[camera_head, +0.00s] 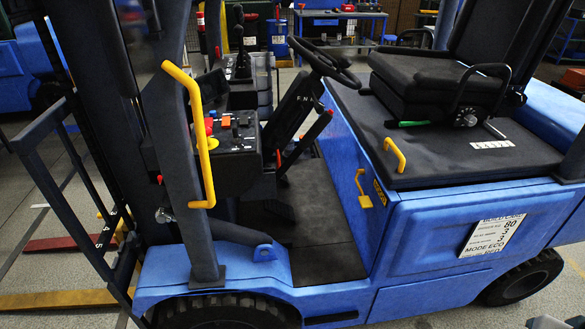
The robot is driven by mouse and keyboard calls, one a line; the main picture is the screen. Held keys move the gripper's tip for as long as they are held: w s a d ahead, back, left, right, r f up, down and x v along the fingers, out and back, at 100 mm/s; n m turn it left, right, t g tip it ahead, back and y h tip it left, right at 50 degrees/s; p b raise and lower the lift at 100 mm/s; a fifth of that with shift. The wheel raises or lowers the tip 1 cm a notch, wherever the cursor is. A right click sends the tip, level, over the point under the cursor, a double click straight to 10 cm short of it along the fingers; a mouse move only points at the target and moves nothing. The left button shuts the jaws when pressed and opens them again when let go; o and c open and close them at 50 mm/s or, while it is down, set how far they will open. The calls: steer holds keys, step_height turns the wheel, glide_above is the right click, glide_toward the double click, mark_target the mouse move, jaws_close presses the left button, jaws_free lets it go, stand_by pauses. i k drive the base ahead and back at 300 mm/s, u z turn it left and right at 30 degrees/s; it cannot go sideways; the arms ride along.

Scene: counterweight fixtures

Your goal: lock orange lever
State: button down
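A blue forklift (430,230) fills the middle of the view. A small orange piece (226,121), which may be the orange lever, stands on the dark control panel (240,146) left of the steering wheel. It is too small to tell its position or whether it is locked. A red knob (209,125) and a yellow piece (212,143) sit beside it. A yellow grab handle (208,170) rises in front of the panel's left edge.
The steering wheel (322,61) and black seat (425,85) are right of the panel. A yellow handle (395,154) is on the dark cover and a yellow latch (363,190) below it. The dark footwell floor (320,245) is clear. The mast stands at left.

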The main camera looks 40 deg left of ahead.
mark_target(276, 145)
steer(key=i, duration=1.05)
steer(key=u, duration=1.9)
